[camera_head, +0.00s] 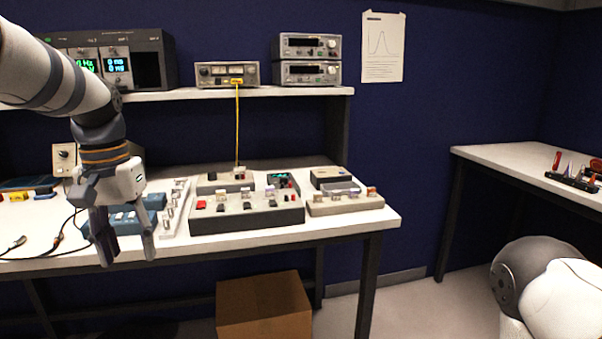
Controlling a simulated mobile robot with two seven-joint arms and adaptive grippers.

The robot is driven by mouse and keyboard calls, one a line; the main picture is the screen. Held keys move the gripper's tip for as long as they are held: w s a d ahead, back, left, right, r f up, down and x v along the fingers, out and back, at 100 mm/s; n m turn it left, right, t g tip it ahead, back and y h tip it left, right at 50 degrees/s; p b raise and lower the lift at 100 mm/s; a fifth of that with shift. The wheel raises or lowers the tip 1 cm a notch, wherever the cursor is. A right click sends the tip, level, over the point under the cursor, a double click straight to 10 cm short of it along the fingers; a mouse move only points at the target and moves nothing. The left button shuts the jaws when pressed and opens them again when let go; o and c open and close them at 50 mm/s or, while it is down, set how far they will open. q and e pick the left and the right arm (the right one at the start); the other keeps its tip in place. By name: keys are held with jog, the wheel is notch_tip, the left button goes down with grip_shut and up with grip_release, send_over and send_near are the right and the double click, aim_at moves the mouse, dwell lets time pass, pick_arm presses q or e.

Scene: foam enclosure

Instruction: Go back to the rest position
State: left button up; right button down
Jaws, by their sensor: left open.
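My left gripper (127,245) hangs from its arm at the left of the head view, fingers pointing down. Its two fingers are apart with nothing between them. It is in front of the workbench (345,229) edge, and it covers part of a blue block (128,222) on the bench. I cannot tell how far above or in front of the bench it is. Only a link of my right arm shows at the lower right; the right gripper is out of the frame.
Grey foam blocks (245,219) with small parts stand mid-bench. A yellow cable (237,125) hangs from a shelf instrument (227,75). Black cables (62,238) lie at left. A cardboard box (264,308) is on the floor. A second table (500,160) stands right, with open floor between.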

pick_arm(q)
notch_tip(320, 180, down, 14)
jog(key=s+d+f+g, duration=0.1)
jog(key=s+d+f, duration=0.1)
jog(key=s+f, duration=0.8)
jog(key=s+d+f, duration=0.1)
jog(key=s+f, duration=0.9)
jog(key=f, duration=0.1)
jog(key=s+d+m, duration=0.1)
jog(key=s+d, duration=0.1)
jog(key=s, duration=1.3)
jog(key=shift+s+f, duration=0.3)
jog(key=shift+f, duration=0.15)
jog(key=shift+o, duration=0.6)
jog(key=shift+d, duration=0.1)
